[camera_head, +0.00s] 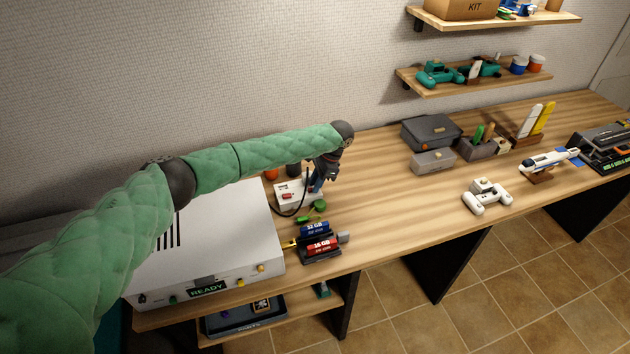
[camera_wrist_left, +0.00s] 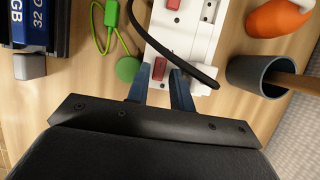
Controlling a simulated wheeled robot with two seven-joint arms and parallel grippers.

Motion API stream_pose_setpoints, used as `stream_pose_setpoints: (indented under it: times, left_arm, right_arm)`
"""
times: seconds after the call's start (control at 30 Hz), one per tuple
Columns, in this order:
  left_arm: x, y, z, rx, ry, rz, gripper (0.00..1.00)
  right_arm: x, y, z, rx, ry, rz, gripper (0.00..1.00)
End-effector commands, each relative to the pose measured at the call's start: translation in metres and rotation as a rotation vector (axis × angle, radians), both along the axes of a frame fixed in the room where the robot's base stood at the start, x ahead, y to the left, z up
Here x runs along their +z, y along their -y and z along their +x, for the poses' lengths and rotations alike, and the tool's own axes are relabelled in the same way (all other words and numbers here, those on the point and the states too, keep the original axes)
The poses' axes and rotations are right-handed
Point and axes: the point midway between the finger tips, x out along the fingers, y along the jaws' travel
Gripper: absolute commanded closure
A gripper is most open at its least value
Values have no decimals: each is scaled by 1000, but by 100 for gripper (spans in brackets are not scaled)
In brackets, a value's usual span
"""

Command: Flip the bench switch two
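A white switch box (camera_head: 284,206) with red switches stands on the bench beside the big white unit. In the left wrist view the box (camera_wrist_left: 187,45) shows two red switches, one near the top edge (camera_wrist_left: 173,4) and one nearer (camera_wrist_left: 159,68). My left gripper (camera_head: 317,186) is over the right end of the box, pointing down. Its two blue fingers (camera_wrist_left: 160,72) stand apart, with the nearer red switch between their tips in the picture. I cannot tell whether they touch it. My right gripper is in neither view.
A black cable (camera_wrist_left: 185,60) loops over the box. A green cable (camera_wrist_left: 110,22) and a round green piece (camera_wrist_left: 127,69) lie beside it. A dark cup (camera_wrist_left: 262,75) and an orange object (camera_wrist_left: 280,17) stand close on the other side.

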Motion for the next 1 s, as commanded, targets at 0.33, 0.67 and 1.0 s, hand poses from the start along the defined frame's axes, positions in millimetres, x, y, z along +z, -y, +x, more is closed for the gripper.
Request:
stream_pose_setpoints:
  times: [0.33,0.67,1.0]
  left_arm:
    - [-7,-3,-1,0,0,0,77]
    - [-7,-3,-1,0,0,0,100]
    - [-7,-9,-4,1,40,-136,100]
  right_arm:
    - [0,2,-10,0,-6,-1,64]
    - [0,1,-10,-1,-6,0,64]
    - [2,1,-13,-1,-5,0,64]
